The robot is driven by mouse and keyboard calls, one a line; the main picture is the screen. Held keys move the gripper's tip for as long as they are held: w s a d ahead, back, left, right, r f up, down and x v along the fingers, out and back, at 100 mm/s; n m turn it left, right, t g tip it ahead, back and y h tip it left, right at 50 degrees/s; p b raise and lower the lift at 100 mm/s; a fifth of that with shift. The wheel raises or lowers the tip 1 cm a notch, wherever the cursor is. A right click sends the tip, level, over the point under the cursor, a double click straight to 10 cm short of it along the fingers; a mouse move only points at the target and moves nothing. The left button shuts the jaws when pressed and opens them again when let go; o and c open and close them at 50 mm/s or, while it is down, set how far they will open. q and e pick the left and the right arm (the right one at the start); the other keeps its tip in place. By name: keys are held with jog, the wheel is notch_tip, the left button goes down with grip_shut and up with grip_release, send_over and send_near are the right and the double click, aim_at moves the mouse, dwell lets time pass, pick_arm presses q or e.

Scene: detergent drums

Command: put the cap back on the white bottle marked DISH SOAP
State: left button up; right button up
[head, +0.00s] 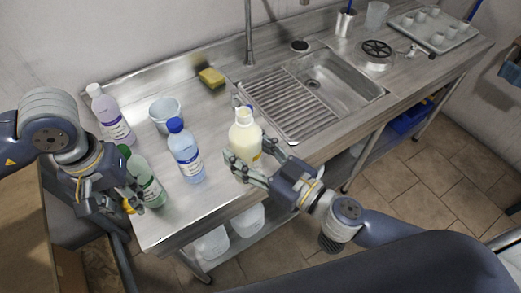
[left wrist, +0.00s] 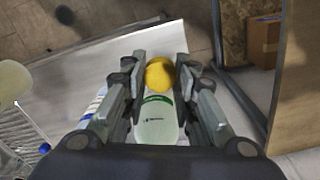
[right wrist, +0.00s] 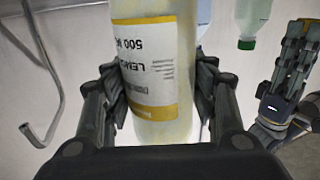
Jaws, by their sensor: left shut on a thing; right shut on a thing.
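The pale, cream-white bottle (head: 245,138) has a white label with yellow bands. DISH SOAP cannot be read on it. Its top shows a bare pale neck without a coloured cap. My right gripper (head: 246,174) is shut around its lower body, upright near the counter's front edge. In the right wrist view the bottle (right wrist: 155,60) appears upside down, between the jaws. My left gripper (head: 118,203) is shut on a round yellow cap (left wrist: 160,73), at the counter's left front corner. The cap also shows in the head view (head: 130,207), left of the pale bottle and apart from it.
A green bottle (head: 140,168) stands close beside my left gripper. A blue-capped bottle (head: 186,157) stands between the grippers. A lilac bottle (head: 107,112), a small tub (head: 165,112) and a yellow sponge (head: 211,77) are behind. The sink (head: 325,85) lies right.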

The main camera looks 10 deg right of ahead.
jog(key=shift+w+a+r+n+g+y, duration=0.1)
jog(key=shift+w+a+n+g+y, duration=0.15)
jog(key=shift+a, duration=0.15)
jog(key=shift+w+a+n+g+y, duration=0.15)
jog(key=shift+a+y, duration=0.1)
jog(key=shift+a, duration=0.15)
pick_arm(q)
jog(key=shift+w+d+r, duration=0.2)
jog(key=shift+w+d, duration=0.05)
pick_arm(e)
jog(key=shift+s, duration=0.1)
pick_arm(q)
jog(key=w+d+r+m, duration=0.3)
jog(key=w+d+r, duration=0.5)
jog(key=d+r, duration=0.3)
jog(key=s+d+r+m, duration=0.2)
jog(key=d+r+m, duration=0.2)
jog(key=d+r, duration=0.6)
jog(key=shift+s+d+r, duration=0.15)
jog(key=shift+s+d, duration=0.05)
jog(key=shift+d, duration=1.05)
